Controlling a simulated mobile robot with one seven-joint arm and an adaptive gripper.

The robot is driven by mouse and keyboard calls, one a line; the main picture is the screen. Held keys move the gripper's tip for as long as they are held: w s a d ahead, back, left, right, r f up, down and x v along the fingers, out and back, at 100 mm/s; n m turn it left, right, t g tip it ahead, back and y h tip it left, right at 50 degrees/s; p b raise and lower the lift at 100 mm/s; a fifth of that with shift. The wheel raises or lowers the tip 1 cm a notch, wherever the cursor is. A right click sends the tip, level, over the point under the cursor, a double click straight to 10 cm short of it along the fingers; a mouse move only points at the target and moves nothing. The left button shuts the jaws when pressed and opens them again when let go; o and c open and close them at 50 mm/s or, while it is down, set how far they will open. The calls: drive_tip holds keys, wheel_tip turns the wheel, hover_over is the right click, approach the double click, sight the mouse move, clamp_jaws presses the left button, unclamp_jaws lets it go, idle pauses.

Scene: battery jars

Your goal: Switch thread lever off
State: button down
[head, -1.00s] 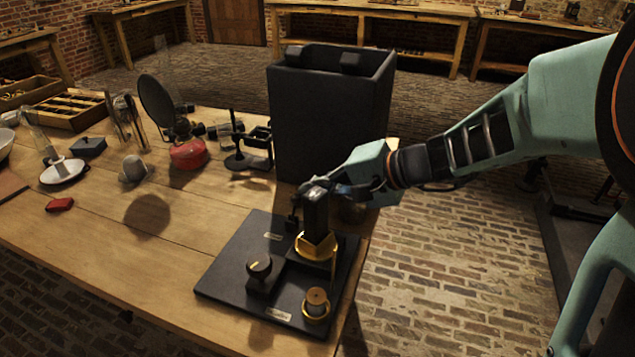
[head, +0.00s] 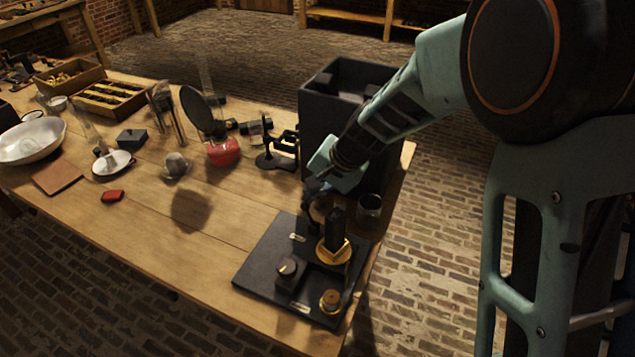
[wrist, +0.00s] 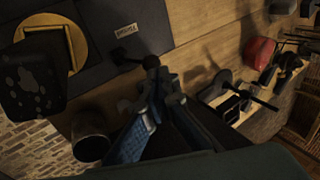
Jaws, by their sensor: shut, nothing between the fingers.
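A black base board (head: 262,262) lies at the table's front right corner. It bears a dark upright post (head: 336,230) in a gold ring (head: 333,254), a round knob (head: 288,268) and a gold terminal (head: 330,300). In the wrist view, a small dark lever with a ball end (wrist: 150,62) sticks out at the board's edge near a white label (wrist: 126,29). I take this for the thread lever; its setting is unclear. My gripper (head: 318,188) is shut and empty behind the post. In the wrist view its fingertips (wrist: 166,80) are close to the ball; contact is unclear.
A metal cup (head: 370,207) stands close beside my gripper, in front of a tall dark box (head: 330,110). A black stand (head: 277,155) and a red-based lamp (head: 223,152) are to the left. The table's right edge is close.

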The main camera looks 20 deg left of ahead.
drive_tip(key=shift+d+f, duration=0.1)
drive_tip(key=shift+r, duration=0.2)
drive_tip(key=shift+r+p, duration=0.4)
drive_tip(key=shift+r, duration=0.25)
drive_tip(key=w+d+p+v, duration=0.1)
drive_tip(key=w+v, duration=0.1)
drive_tip(key=v, duration=1.1)
drive_tip(key=shift+w+p, duration=0.3)
drive_tip(key=shift+w, duration=0.15)
